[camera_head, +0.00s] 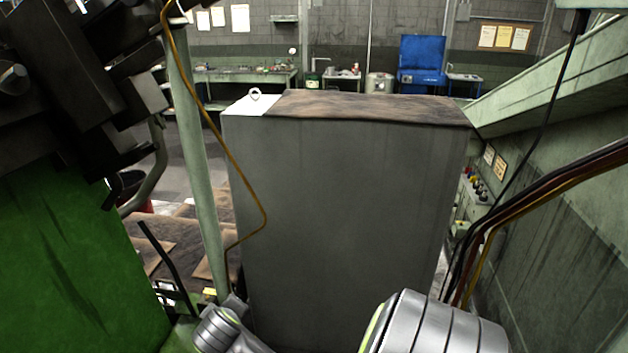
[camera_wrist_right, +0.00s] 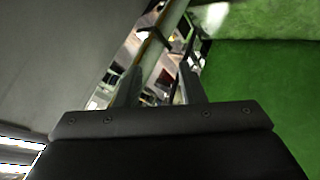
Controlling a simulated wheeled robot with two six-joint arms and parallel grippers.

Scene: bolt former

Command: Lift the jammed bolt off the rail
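I cannot make out the jammed bolt or the rail in either view. My right gripper (camera_wrist_right: 158,75) shows in the right wrist view with its two fingers apart and nothing visible held between them. Beyond the fingers are a pale pole (camera_wrist_right: 172,20) and cluttered machine parts too small and dark to tell. In the head view only silver arm links of mine show at the bottom edge; no gripper fingers are visible there. My left gripper is not in view.
A tall grey cabinet (camera_head: 345,200) fills the middle of the head view. A green machine (camera_head: 75,270) stands at left, beside a pale green post (camera_head: 192,150) and a yellow cable (camera_head: 232,160). Dark cables (camera_head: 530,190) hang at right. Benches stand far behind.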

